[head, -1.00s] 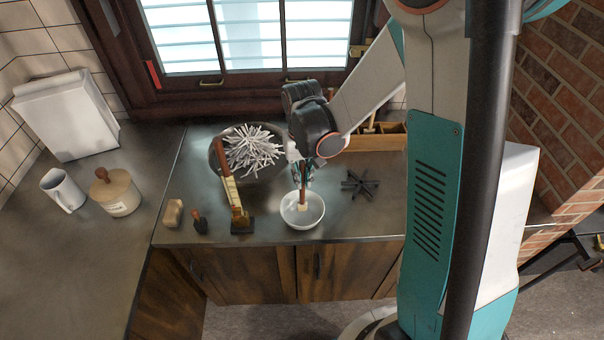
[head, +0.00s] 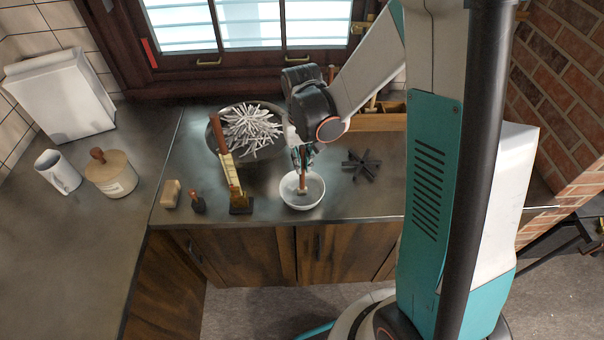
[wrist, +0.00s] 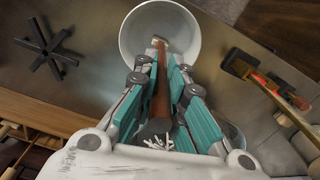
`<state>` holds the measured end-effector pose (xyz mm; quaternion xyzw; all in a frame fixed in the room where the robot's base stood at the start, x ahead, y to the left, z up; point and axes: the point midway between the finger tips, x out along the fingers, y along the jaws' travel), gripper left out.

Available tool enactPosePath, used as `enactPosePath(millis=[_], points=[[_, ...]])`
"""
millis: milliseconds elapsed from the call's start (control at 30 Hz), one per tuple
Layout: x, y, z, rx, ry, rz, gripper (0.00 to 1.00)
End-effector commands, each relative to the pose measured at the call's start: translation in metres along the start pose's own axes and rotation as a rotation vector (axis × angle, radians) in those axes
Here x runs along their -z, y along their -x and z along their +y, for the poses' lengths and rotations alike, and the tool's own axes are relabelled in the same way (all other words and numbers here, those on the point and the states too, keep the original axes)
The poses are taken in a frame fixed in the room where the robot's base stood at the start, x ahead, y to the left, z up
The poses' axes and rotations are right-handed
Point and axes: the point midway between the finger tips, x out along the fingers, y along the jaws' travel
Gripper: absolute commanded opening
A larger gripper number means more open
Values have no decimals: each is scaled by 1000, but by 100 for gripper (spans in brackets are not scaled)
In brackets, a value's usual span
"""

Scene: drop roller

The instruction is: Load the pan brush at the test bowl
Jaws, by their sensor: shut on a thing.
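My gripper (head: 304,158) is shut on the brown handle of the pan brush (head: 303,183) and points down over the white bowl (head: 288,205). In the wrist view the brush (wrist: 161,95) runs between the teal fingers (wrist: 163,82), with its small pale head inside the bowl (wrist: 127,40). The head is near the middle of the bowl's opening. I cannot tell whether it touches the bottom or whether the bowl holds anything.
A dark pan (head: 216,137) heaped with pale sticks stands behind left. A brass-coloured tool (head: 231,175) with a brown handle stands left of the bowl. A black star-shaped trivet (head: 361,165) lies right. A wooden box (head: 380,122) stands at the back. The counter's front edge is close.

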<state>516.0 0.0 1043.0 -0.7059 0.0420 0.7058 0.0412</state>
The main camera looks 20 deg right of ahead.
Motion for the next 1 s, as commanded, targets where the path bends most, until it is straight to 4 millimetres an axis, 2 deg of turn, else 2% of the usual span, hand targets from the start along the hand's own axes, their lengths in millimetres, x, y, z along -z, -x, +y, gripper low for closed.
enactPosePath(millis=[1000], points=[[0, 70, 0, 0, 0, 0, 0]])
